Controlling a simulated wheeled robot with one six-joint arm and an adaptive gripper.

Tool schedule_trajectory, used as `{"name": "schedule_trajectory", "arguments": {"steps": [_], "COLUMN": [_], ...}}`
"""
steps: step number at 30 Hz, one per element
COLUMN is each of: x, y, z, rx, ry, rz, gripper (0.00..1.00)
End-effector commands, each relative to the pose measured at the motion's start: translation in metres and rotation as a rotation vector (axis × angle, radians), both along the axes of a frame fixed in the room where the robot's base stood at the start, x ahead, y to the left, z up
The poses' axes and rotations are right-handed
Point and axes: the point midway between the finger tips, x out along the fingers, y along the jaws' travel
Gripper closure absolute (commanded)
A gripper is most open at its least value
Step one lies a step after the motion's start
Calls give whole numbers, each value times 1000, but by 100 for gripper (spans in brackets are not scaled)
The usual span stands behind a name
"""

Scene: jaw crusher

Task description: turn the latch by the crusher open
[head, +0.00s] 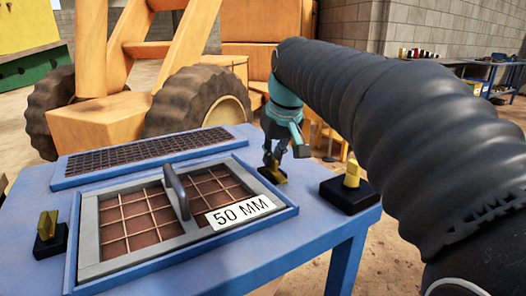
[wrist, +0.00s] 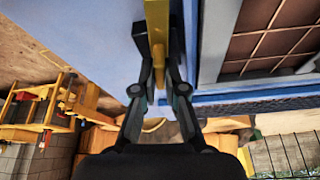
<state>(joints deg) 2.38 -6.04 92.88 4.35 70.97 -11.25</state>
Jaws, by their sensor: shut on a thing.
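My gripper (head: 272,163) is at the far right corner of the blue table, pointing down. It is shut on a yellow latch (head: 274,176), whose lower part shows below the fingers. In the wrist view the latch (wrist: 157,30) is a long yellow bar between the two fingers of my gripper (wrist: 159,60). The fingers hide part of it, and its base is mostly hidden. A second yellow latch (head: 352,173) stands upright on a black block at the right edge. A third yellow latch (head: 47,225) stands on a black block at the left.
The blue table (head: 290,238) holds a grey-framed mesh screen (head: 88,232) with a raised handle (head: 176,192) and a "50 MM" plate (head: 240,211). A dark grating (head: 150,150) lies behind it. A yellow wheeled machine (head: 95,130) stands beyond the table.

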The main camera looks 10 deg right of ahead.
Motion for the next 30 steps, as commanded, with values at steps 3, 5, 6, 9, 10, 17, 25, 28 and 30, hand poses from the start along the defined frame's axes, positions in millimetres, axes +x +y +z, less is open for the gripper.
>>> {"name": "schedule_trajectory", "arguments": {"steps": [3, 5, 6, 9, 10, 17, 25, 28, 30], "x": [-1, -1, -1, 0, 0, 0, 0, -1, 0], "y": [-1, -1, -1, -1, -1, -1, 0, 0, -1], "z": [0, 0, 0, -1, -1, -1, -2, -2, -1], "rx": [1, 1, 0, 0, 0, 0, -1, -1, -2], "ry": [5, 5, 5, 5, 5, 5, 6, 6, 5], "rz": [67, 96, 112, 146, 154, 184, 187, 187, 187], "gripper": [100, 100, 100, 100, 100, 100, 100, 87, 70]}}
